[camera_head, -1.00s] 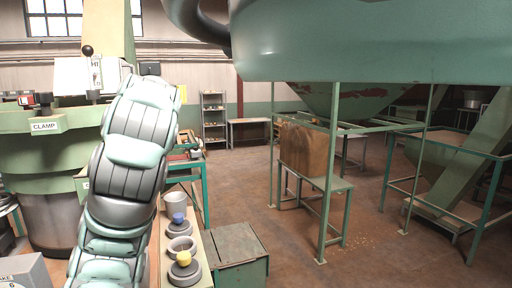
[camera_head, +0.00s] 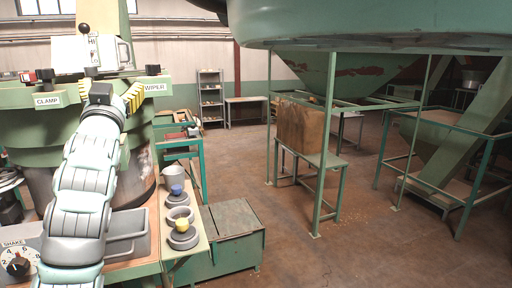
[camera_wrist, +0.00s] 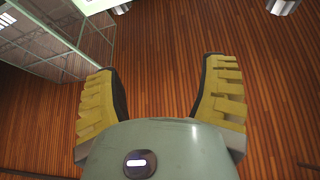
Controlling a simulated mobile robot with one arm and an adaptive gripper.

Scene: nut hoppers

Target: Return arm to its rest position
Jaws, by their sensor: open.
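My arm (camera_head: 75,205) rises from the lower left in the head view and bends near the green machine. My gripper (camera_head: 112,98) is at its upper end, its yellow-and-black fingers showing between the CLAMP and WIPER labels. In the wrist view my gripper (camera_wrist: 165,95) is open, with its two yellow ribbed fingers spread apart and nothing between them. Beyond the fingers a brown ribbed surface fills most of the wrist view.
A green machine (camera_head: 20,125) with a CLAMP label stands close behind my arm. A SHAKE dial (camera_head: 17,263) is at lower left. A ledge (camera_head: 190,243) holds a grey cup (camera_head: 180,177) and round weights. Open floor (camera_head: 290,235) lies to the right.

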